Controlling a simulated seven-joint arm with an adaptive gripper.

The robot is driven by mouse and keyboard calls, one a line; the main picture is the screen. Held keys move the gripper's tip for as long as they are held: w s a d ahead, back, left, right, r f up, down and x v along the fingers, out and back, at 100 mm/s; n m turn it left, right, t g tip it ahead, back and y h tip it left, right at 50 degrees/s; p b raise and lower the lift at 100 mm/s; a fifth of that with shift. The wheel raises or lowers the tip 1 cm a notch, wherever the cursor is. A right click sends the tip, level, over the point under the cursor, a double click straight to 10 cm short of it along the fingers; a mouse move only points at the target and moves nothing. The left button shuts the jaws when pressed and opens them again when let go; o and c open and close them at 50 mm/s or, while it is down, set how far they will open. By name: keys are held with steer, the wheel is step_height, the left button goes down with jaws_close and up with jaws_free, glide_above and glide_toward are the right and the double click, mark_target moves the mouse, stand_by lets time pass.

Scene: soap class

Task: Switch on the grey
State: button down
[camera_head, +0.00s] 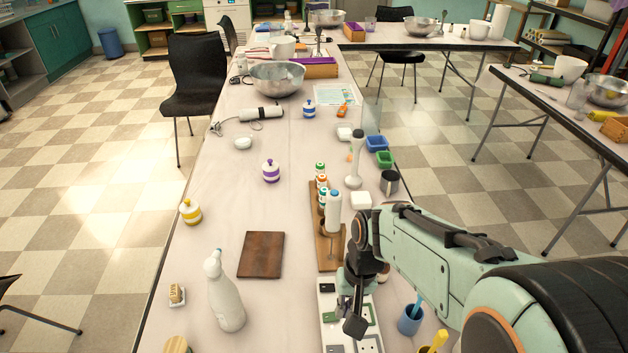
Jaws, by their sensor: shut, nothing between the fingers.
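A white switch panel (327,316) with several switches and a socket lies on the near part of the table, cut off by the bottom edge. A dark switch (327,288) shows at its far left corner. A green-framed part shows beside my gripper (354,326). My gripper is shut and empty, pointing down over the middle of the panel. It hides part of the switches. I cannot tell which switch is the grey one, or whether the fingertips touch the panel.
A wooden rack (329,250) with several bottles stands just beyond the panel. A white spray bottle (226,295) and a brown board (261,255) are to the left. A blue cup (410,320) stands close on the right. Bare table lies between spray bottle and panel.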

mark_target(336, 349)
steer(key=shift+f, duration=0.2)
steer(key=shift+f, duration=0.1)
steer(key=f, duration=0.4)
steer(key=a+f, duration=0.1)
steer(key=f, duration=0.8)
steer(key=shift+a+f, duration=0.35)
steer(key=shift+s+a+f, duration=0.1)
steer(key=shift+f, duration=0.1)
steer(key=shift+d+r, duration=0.3)
steer(key=shift+d, duration=0.5)
